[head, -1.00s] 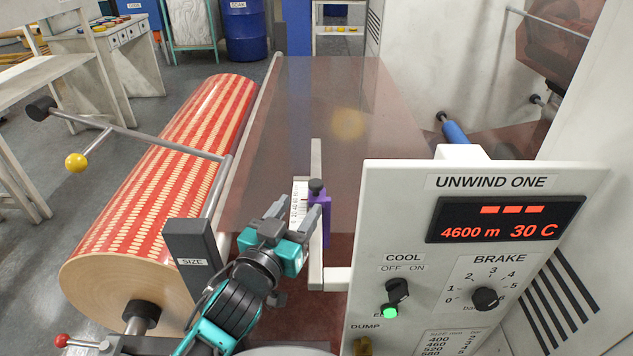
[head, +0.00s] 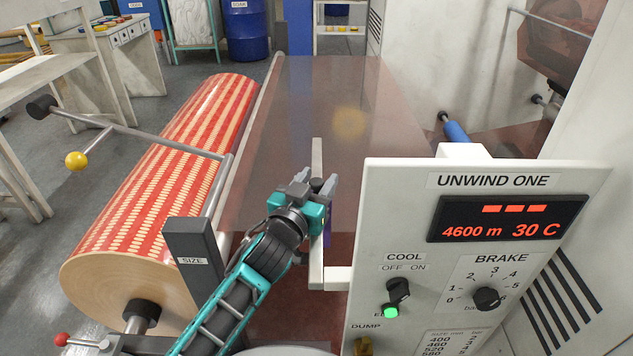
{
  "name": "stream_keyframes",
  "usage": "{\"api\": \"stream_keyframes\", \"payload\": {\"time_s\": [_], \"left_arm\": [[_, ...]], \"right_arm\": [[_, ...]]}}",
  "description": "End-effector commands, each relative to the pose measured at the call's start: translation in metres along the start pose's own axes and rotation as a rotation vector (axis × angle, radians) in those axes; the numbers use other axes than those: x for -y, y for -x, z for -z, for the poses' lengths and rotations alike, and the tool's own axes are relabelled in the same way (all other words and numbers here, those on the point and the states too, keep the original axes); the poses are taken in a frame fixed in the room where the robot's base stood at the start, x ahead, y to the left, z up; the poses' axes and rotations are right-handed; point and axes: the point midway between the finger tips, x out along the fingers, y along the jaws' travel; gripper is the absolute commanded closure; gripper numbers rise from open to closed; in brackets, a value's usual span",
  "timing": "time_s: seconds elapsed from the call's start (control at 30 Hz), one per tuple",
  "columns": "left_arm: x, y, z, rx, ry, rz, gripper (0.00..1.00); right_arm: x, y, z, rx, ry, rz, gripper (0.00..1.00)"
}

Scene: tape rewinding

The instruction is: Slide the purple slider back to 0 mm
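The purple slider (head: 327,232) sits on the upright pale rail (head: 317,262) left of the control panel. Only a strip of its purple body shows below my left gripper. My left gripper (head: 317,182) is over the slider, with its two fingers apart and pointing away from me. The slider's dark knob seems to lie between the fingertips; I cannot tell whether they touch it. The white millimetre scale is hidden behind the gripper, so no reading shows. My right gripper is not in view.
The control panel (head: 420,240) marked UNWIND ONE stands close on the right. A red-and-cream printed roll (head: 170,180) lies to the left, with a grey SIZE post (head: 190,255) beside it. Brownish see-through film (head: 340,100) runs behind the rail.

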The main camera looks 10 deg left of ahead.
Motion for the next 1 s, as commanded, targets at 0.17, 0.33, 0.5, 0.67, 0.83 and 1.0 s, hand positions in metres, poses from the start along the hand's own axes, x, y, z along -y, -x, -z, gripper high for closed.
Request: {"api": "stream_keyframes", "payload": {"time_s": [0.17, 0.33, 0.5, 0.67, 0.83, 1.0], "left_arm": [[0.0001, 0.0002, -0.0001, 0.000, 0.000, 0.000, 0.70], [0.0001, 0.0003, -0.0001, 0.000, 0.000, 0.000, 0.86], [0.0001, 0.0003, -0.0001, 0.000, 0.000, 0.000, 1.00], [0.0002, 0.0004, -0.0001, 0.000, 0.000, 0.000, 1.00], [-0.0003, 0.0013, -0.0001, 0.001, 0.001, 0.000, 1.00], [-0.0045, 0.0101, -0.0002, 0.003, 0.003, -0.001, 1.00]], "right_arm": [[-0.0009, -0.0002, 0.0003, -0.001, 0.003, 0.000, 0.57], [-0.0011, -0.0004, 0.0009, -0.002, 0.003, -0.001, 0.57], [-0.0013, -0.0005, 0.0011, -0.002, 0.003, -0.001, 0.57], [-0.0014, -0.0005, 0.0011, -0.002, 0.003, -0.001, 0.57], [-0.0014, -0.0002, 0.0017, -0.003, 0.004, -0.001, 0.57], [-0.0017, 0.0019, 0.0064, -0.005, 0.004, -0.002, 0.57]]}}
